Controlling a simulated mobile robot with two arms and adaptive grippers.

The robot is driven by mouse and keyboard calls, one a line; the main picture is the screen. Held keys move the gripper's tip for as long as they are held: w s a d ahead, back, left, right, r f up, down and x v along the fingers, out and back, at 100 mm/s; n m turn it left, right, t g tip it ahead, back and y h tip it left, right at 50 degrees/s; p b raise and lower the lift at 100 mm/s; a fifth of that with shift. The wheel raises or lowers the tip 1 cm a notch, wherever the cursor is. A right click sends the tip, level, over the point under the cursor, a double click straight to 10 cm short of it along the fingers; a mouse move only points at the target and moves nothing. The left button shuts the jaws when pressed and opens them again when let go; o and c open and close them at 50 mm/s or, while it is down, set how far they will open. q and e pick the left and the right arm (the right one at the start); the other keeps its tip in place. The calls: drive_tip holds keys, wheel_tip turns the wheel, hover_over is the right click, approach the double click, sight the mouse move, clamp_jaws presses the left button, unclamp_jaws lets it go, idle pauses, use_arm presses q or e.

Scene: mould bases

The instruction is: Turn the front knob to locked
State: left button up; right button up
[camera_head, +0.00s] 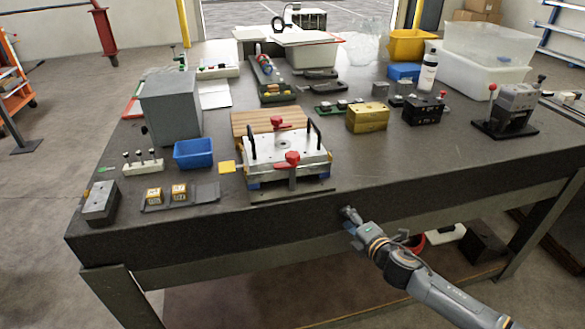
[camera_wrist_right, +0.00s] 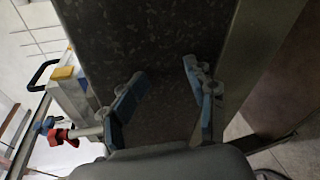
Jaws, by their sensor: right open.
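The mould base (camera_head: 262,150), a pale metal plate with black handles, sits near the front edge of the table. Its red front knob (camera_head: 292,158) is on the near side, and a second red knob (camera_head: 277,122) is at the back. My right gripper (camera_head: 348,214) is at the table's front edge, to the right of and nearer than the front knob, apart from it. In the right wrist view its blue fingers (camera_wrist_right: 163,70) are spread with nothing between them. A red part (camera_wrist_right: 70,137), probably the front knob, shows at the left there. My left gripper is out of view.
A blue bin (camera_head: 194,153) and a grey box (camera_head: 172,105) stand left of the mould base. A gold block (camera_head: 367,117) and a black block (camera_head: 423,110) stand to its right. The front right tabletop is clear.

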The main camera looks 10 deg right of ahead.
drive_tip(key=s+a+r+n+t+y+b, duration=0.1)
drive_tip(key=a+r+n+y, duration=0.1)
drive_tip(key=r+n, duration=0.4)
drive_tip(key=s+a+r+n+y+b, duration=0.1)
drive_tip(key=a+r+n+y+b, duration=0.2)
drive_tip(key=r, duration=0.5)
drive_tip(key=n+g+y, duration=0.2)
drive_tip(key=n+y, duration=0.1)
drive_tip(key=n, duration=0.8)
approach(299, 157)
use_arm(q)
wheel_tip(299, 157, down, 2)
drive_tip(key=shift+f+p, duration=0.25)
drive_tip(key=shift+p, duration=0.95)
use_arm(e)
drive_tip(key=x, duration=1.2)
drive_tip(key=shift+f, duration=0.1)
drive_tip(key=c, duration=1.2)
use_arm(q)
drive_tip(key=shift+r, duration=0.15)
